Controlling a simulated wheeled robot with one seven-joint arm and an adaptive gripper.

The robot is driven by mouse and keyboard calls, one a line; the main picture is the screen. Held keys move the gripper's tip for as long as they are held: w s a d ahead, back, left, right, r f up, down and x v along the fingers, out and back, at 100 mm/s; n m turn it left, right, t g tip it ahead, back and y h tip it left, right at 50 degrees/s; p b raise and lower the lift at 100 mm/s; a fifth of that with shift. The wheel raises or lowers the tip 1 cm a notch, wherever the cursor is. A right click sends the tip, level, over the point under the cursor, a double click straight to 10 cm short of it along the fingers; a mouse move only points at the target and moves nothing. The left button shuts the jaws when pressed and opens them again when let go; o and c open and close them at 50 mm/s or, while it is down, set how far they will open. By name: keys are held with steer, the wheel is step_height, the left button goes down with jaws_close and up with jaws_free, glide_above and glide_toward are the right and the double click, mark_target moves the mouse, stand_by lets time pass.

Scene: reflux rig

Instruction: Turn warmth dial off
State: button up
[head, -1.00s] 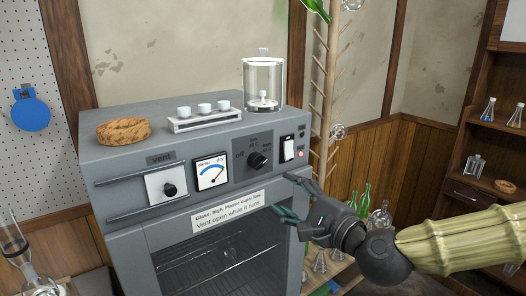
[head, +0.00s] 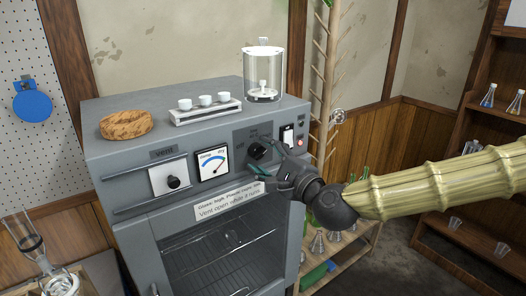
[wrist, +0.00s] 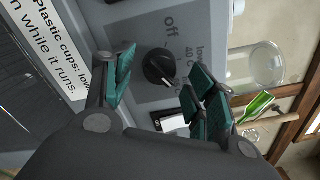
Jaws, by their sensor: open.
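The warmth dial (wrist: 158,68) is a black knob on a dark grey plate on the oven's front. In the wrist view, the word "off" and marks for low and higher settings are printed around it. Its pale pointer mark seems turned away from "off"; the exact setting is hard to read. My gripper (wrist: 160,78) is open, with teal-padded fingers on either side of the dial in the wrist view. I cannot tell whether they touch it. In the head view, my gripper (head: 266,163) is at the panel and partly covers the dial (head: 257,150).
A white rocker switch (head: 287,135) sits just right of the dial, and a temperature gauge (head: 213,163) and vent knob (head: 173,182) sit left. On the oven top (head: 150,95) stand a cork ring (head: 126,124), a cup rack (head: 205,114) and a glass jar (head: 263,77).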

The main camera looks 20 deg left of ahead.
steer(key=shift+w+a, duration=0.4)
steer(key=shift+a, duration=0.15)
steer(key=c, duration=1.1)
steer(key=shift+o, duration=0.2)
